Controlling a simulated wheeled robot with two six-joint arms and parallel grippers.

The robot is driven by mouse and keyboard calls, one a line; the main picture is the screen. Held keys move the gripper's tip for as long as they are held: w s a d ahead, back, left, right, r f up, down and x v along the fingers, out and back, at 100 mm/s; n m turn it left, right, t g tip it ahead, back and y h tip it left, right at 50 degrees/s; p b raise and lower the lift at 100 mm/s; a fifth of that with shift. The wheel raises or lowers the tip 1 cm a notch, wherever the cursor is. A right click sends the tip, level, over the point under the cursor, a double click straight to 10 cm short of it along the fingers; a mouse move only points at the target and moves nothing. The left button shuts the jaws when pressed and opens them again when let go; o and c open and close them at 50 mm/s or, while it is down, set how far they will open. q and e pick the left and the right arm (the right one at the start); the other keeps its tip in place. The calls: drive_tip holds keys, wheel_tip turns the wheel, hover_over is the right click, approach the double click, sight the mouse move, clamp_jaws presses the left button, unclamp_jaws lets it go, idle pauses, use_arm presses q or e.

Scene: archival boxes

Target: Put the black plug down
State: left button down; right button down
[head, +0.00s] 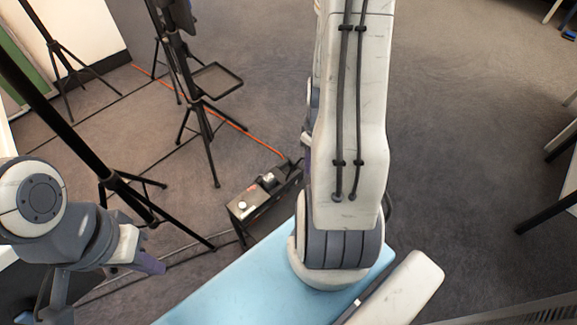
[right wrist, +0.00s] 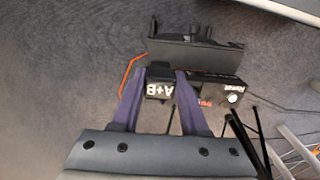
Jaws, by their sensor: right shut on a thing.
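The black plug (right wrist: 160,86), a dark block with a white "A+B" label, sits between the two purple fingers of my right gripper (right wrist: 160,84) in the right wrist view. The right gripper is shut on it. A black box (right wrist: 218,92) with a white round knob and white lettering lies just beyond the plug; I cannot tell whether they touch. In the head view, the box (head: 245,208) is left of my right arm, which hides most of the right gripper. My left gripper (head: 150,263) is at the lower left, seen side-on, its opening unclear.
A light blue surface (head: 230,287) lies below my right arm. Black tripod stands (head: 205,130) fill the left side, and an orange cable (head: 255,140) runs along the floor towards the box. Dark carpet (head: 460,150) on the right is mostly clear.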

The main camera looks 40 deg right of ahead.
drive_tip(key=w+f+b, duration=0.1)
drive_tip(key=w+f, duration=0.1)
drive_tip(key=w, duration=0.1)
drive_tip(key=w+f+b, duration=0.1)
drive_tip(key=w+f, duration=0.1)
drive_tip(key=w, duration=0.1)
drive_tip(key=w+f+b, duration=0.1)
drive_tip(key=w, duration=0.2)
drive_tip(key=shift+w+a+f, duration=0.2)
drive_tip(key=shift+a+f, duration=0.15)
drive_tip(key=shift+f, duration=0.05)
wheel_tip(320, 180, down, 4)
drive_tip(key=b, duration=0.3)
drive_tip(key=shift+f, duration=0.15)
drive_tip(key=shift+c, duration=2.1)
unclamp_jaws()
